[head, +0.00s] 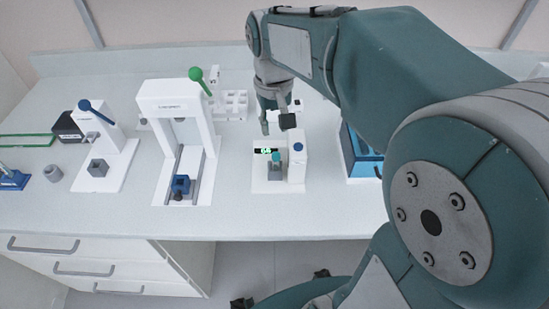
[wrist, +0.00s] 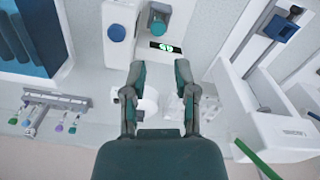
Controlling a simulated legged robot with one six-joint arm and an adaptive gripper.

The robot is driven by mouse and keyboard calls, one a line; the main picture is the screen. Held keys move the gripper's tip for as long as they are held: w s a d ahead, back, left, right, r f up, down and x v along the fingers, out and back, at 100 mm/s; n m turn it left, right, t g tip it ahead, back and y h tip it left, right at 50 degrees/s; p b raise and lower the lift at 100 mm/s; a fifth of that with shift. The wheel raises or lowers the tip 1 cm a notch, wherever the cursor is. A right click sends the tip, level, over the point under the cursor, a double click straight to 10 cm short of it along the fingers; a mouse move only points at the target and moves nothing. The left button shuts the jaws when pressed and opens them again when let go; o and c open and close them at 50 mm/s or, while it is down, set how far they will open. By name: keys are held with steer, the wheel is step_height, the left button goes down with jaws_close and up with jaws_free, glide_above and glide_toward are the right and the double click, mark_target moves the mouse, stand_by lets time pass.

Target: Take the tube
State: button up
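A tube with a teal cap (head: 276,157) stands in a small grey holder on a white device (head: 297,165) with a green-lit display. In the wrist view the teal cap (wrist: 157,22) shows near the top edge, beyond the display (wrist: 166,47). My gripper (head: 277,125) is above and behind the device in the head view. In the wrist view my gripper (wrist: 160,66) has its two fingers apart with nothing held between them. The cap is beyond the fingertips, and no finger appears to touch it. The tube's body is mostly hidden in the holder.
A white press-like device with a green-knobbed lever (head: 196,74) stands left of the tube's device. A smaller device with a blue-knobbed lever (head: 85,105) is farther left. A blue box (head: 362,155) is close on the right. A rack with coloured caps (wrist: 50,108) shows in the wrist view.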

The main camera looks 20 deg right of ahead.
glide_above(276, 154)
steer(key=f, duration=0.4)
steer(key=shift+a+f, duration=0.1)
steer(key=shift+a, duration=0.15)
steer(key=shift+d+f, duration=0.15)
steer(key=shift+f, duration=1.4)
steer(key=shift+d+f, duration=0.1)
steer(key=shift+f, duration=1.4)
jaws_close()
